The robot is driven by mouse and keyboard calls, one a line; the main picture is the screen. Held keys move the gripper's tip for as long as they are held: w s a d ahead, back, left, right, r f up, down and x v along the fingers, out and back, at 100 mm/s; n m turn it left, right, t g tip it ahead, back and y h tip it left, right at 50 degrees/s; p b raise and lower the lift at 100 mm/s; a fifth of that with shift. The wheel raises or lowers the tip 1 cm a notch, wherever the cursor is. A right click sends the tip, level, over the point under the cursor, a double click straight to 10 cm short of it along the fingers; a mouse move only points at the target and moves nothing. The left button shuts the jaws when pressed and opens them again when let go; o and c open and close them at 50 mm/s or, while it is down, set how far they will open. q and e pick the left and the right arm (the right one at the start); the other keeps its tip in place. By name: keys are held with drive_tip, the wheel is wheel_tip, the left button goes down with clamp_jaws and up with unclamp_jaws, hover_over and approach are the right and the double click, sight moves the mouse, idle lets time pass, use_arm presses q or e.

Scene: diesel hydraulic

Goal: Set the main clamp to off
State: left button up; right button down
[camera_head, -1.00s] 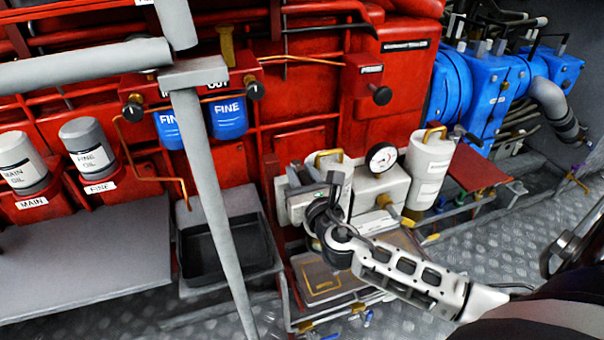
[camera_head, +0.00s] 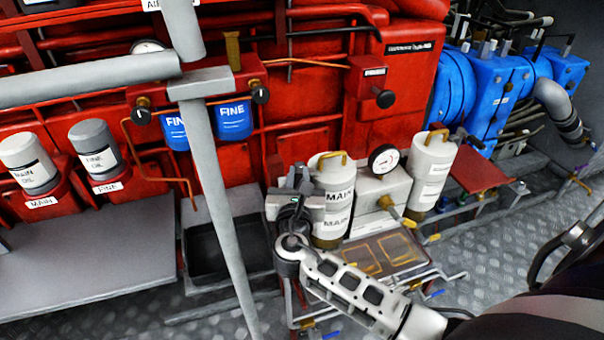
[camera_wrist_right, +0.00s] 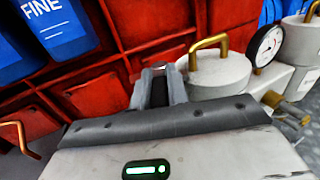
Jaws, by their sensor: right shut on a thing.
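The white canister marked MAIN (camera_head: 333,210) stands upright with a brass handle on top. It also shows in the right wrist view (camera_wrist_right: 219,73). My right gripper (camera_head: 298,178) is just left of this canister, near its upper half. In the right wrist view its fingers (camera_wrist_right: 161,85) point away and are closed on a small part, which I take to be the main clamp. The fingers hide most of it, so I cannot read its setting. My left gripper is not in view.
A pressure gauge (camera_head: 383,159) and a second white canister (camera_head: 431,178) stand right of the MAIN canister. A grey post (camera_head: 215,180) and an open dark tray (camera_head: 222,247) are to the left. The red machine wall (camera_head: 295,150) rises behind.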

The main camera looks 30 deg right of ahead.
drive_tip(key=shift+w+a+m+g+h, duration=0.15)
drive_tip(key=shift+a+m+g+h, duration=0.05)
drive_tip(key=shift+m+g+h, duration=0.65)
drive_tip(key=shift+h, duration=0.25)
drive_tip(key=c, duration=1.4)
unclamp_jaws()
drive_tip(key=shift+o, duration=0.2)
